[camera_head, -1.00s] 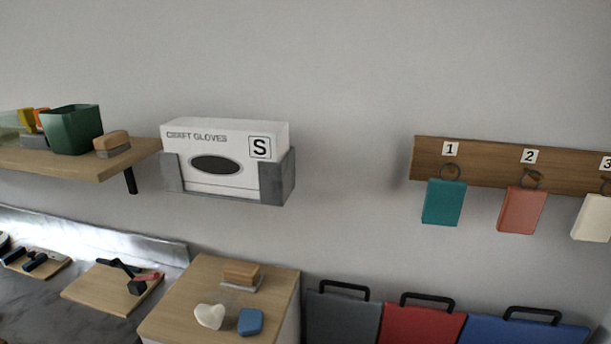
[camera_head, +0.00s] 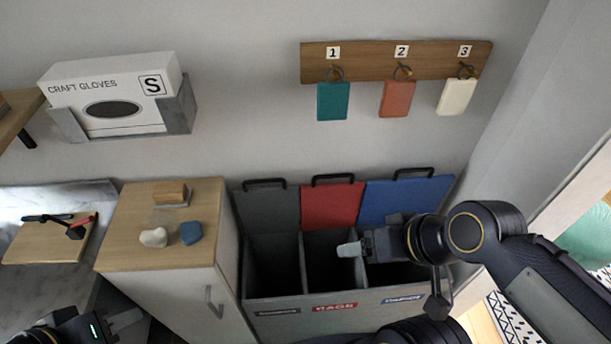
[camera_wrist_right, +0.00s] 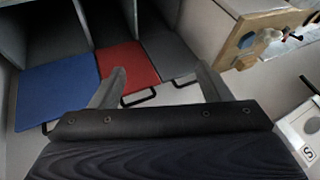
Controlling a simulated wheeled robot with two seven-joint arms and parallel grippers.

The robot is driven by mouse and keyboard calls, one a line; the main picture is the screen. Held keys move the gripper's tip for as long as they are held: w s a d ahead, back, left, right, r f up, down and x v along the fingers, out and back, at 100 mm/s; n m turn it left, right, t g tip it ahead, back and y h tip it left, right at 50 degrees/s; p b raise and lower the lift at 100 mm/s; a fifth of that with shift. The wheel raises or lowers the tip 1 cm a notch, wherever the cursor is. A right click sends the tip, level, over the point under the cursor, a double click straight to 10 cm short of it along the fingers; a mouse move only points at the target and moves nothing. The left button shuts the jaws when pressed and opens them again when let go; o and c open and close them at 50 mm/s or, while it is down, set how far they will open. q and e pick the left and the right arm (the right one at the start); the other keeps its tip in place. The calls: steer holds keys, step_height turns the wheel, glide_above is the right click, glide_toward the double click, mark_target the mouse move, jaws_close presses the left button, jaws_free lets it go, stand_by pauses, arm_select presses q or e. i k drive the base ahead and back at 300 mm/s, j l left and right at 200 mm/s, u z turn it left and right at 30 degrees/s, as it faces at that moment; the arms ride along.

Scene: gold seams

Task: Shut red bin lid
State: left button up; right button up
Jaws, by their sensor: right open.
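The red lid (camera_head: 331,205) stands open, leaning back against the wall behind the middle bin, with a black handle on its top edge. The red bin (camera_head: 322,272) below is open and dark inside. My right gripper (camera_head: 350,249) reaches in from the right over the bins, in front of the red lid. In the right wrist view its open fingers (camera_wrist_right: 160,84) point toward the lids, with the red lid (camera_wrist_right: 128,62) seen between and beyond them, apart from them. My left gripper (camera_head: 130,318) is at the lower left, partly cut off; its jaw opening is unclear.
The grey lid (camera_head: 267,210) and blue lid (camera_head: 407,200) also stand open on either side. A wooden-topped cabinet (camera_head: 120,235) with small items stands left of the bins. Tags hang from a wall rack (camera_head: 430,61) above; a glove box (camera_head: 110,95) is at upper left.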

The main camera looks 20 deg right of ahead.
mark_target(330, 205)
steer(key=k+j, duration=1.4)
